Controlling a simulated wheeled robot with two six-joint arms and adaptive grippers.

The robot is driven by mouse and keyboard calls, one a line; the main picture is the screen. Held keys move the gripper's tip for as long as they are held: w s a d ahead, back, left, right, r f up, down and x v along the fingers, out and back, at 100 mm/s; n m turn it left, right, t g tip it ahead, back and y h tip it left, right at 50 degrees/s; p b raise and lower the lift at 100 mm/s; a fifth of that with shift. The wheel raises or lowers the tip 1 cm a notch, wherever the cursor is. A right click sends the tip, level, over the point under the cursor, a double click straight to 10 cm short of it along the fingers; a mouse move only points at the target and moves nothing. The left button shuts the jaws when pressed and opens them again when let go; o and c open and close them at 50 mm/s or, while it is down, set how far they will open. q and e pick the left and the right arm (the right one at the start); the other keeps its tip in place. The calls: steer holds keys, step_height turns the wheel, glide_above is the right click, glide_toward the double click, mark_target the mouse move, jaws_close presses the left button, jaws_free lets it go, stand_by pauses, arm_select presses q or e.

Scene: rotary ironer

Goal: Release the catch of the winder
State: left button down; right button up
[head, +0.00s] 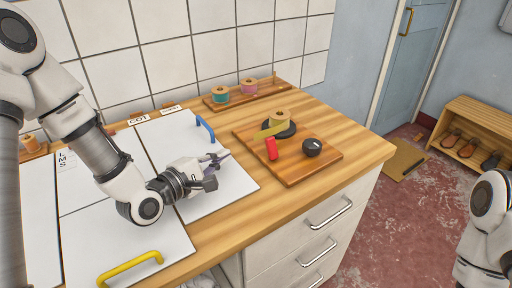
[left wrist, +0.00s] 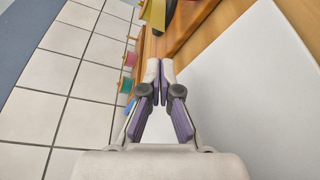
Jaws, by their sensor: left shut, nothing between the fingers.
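The winder sits on a brown wooden board (head: 297,172) on the counter. It has a spool of yellow-green ribbon (head: 278,117) on a black round base, a small upright red piece (head: 271,149) that looks like the catch, and a black knob (head: 312,147). My left gripper (head: 226,155) is shut and empty above the white panel, left of the board and apart from the red piece. In the left wrist view its fingertips (left wrist: 160,70) meet, with the ribbon (left wrist: 153,14) beyond them. The red piece does not show there. My right gripper is out of view.
White panels (head: 100,225) with a blue handle (head: 205,128) and a yellow handle (head: 130,268) cover the counter's left. A wooden rack (head: 272,88) with teal and pink spools stands against the tiled wall. Bare counter (head: 355,140) lies right of the board.

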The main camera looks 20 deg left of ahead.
mark_target(272, 148)
arm_select(q)
steer(key=shift+w, duration=0.1)
steer(key=x, duration=1)
steer(key=shift+d+p, duration=0.1)
steer(key=shift+p, duration=0.3)
steer(key=s+d+r, duration=0.1)
steer(key=s+d, duration=0.1)
steer(key=shift+s+d+r+p, duration=0.25)
steer(key=shift+d+r+p, duration=0.1)
steer(key=shift+d+r, duration=0.05)
steer(key=shift+w+f, duration=0.1)
steer(key=shift+a, duration=0.1)
